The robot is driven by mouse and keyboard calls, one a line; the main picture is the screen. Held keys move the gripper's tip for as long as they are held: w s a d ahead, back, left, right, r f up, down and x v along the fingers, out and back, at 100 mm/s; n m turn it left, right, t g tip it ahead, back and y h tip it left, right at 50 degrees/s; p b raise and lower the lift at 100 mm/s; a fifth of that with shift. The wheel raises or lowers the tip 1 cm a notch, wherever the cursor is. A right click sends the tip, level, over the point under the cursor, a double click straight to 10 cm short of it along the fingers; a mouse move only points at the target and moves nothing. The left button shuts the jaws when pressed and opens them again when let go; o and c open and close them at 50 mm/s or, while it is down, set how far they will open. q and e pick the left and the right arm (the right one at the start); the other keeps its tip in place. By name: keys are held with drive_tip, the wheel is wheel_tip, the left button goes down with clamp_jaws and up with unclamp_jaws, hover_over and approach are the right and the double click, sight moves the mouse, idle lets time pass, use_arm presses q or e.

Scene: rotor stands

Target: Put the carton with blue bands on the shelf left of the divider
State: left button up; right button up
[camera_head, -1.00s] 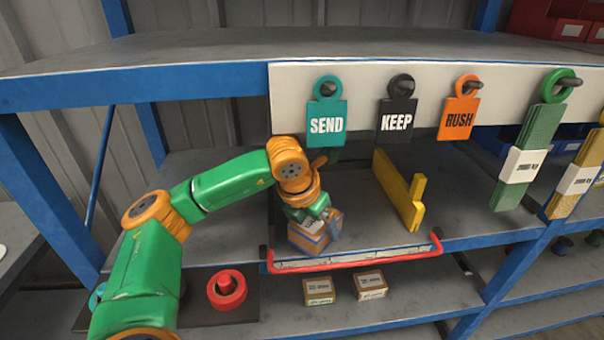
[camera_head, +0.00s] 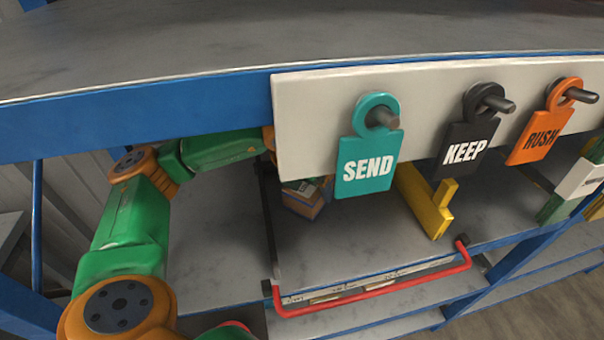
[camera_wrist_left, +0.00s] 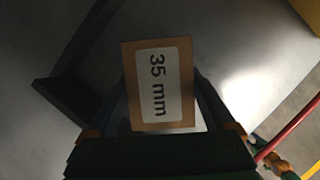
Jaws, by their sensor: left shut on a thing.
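The brown carton (camera_head: 303,200) shows small under the white board in the head view, with a hint of blue on it. In the left wrist view the carton (camera_wrist_left: 130,60) shows a white "35 mm" label. My left gripper (camera_wrist_left: 165,115) is shut on it, one finger at each side. The board hides most of this gripper in the head view. The yellow divider (camera_head: 428,200) stands on the grey shelf (camera_head: 365,232), to the right of the carton. Whether the carton touches the shelf is not clear. My right gripper is not in view.
The white board (camera_head: 430,105) overhangs the shelf front, with teal SEND (camera_head: 367,165), black KEEP (camera_head: 465,150) and orange RUSH (camera_head: 538,138) tags on pegs. A red rail (camera_head: 375,295) runs along the front edge. The shelf front left of the divider looks clear.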

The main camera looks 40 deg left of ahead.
sight(305, 185)
use_arm(q)
drive_tip(key=shift+w+a+f, duration=0.2)
drive_tip(key=shift+a+f, duration=0.05)
drive_tip(key=shift+f, duration=0.3)
drive_tip(key=shift+w+a+f, duration=0.15)
drive_tip(key=shift+a+f, duration=0.05)
drive_tip(key=shift+f, duration=0.3)
drive_tip(key=shift+a, duration=0.25)
drive_tip(key=shift+c, duration=0.9)
drive_tip(key=shift+s+d+r, duration=0.15)
drive_tip(key=shift+s+d, duration=0.1)
drive_tip(key=shift+s, duration=0.05)
drive_tip(key=shift+s+d, duration=0.2)
drive_tip(key=shift+d, duration=0.3)
drive_tip(key=o, duration=1.4)
drive_tip(key=shift+w+b, duration=0.1)
drive_tip(key=shift+b, duration=0.2)
drive_tip(key=shift+c, duration=0.2)
drive_tip(key=shift+o, duration=0.6)
drive_tip(key=shift+w+a, duration=0.15)
drive_tip(key=shift+a, duration=0.15)
drive_tip(key=v, duration=0.8)
